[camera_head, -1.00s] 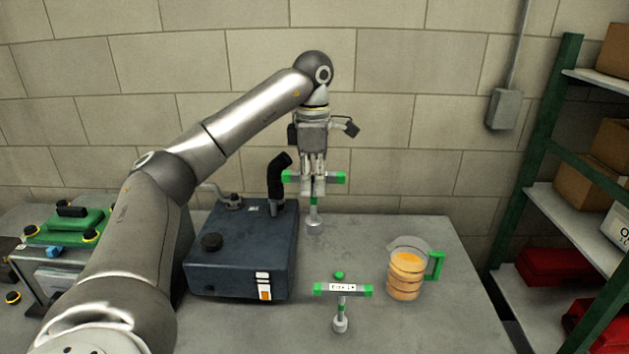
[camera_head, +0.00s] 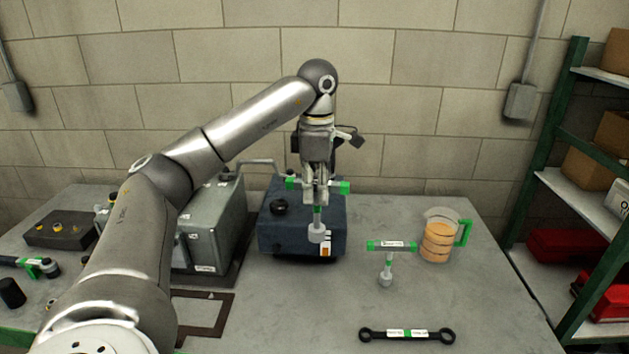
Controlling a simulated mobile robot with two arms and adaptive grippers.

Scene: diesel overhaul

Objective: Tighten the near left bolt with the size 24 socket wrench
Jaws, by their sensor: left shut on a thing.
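My left gripper (camera_head: 317,197) is shut on the crossbar of a T-handle socket wrench (camera_head: 317,229) with green ends. The wrench hangs upright with its socket down, in front of the dark blue box in the picture. The size on this wrench cannot be read. A second T-handle socket wrench (camera_head: 387,262) stands upright on the table to the right; its label is too small to read. The near left bolt cannot be made out. My left arm hides part of the grey metal engine block (camera_head: 217,226). My right gripper is not in view.
The dark blue box (camera_head: 275,236) stands at the table's middle. A jug of orange liquid (camera_head: 438,240), a double-ended ring wrench (camera_head: 407,334) and a flat brown frame (camera_head: 225,318) surround clear table. A dark block with yellow parts (camera_head: 50,232) lies left. Shelves (camera_head: 563,225) stand right.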

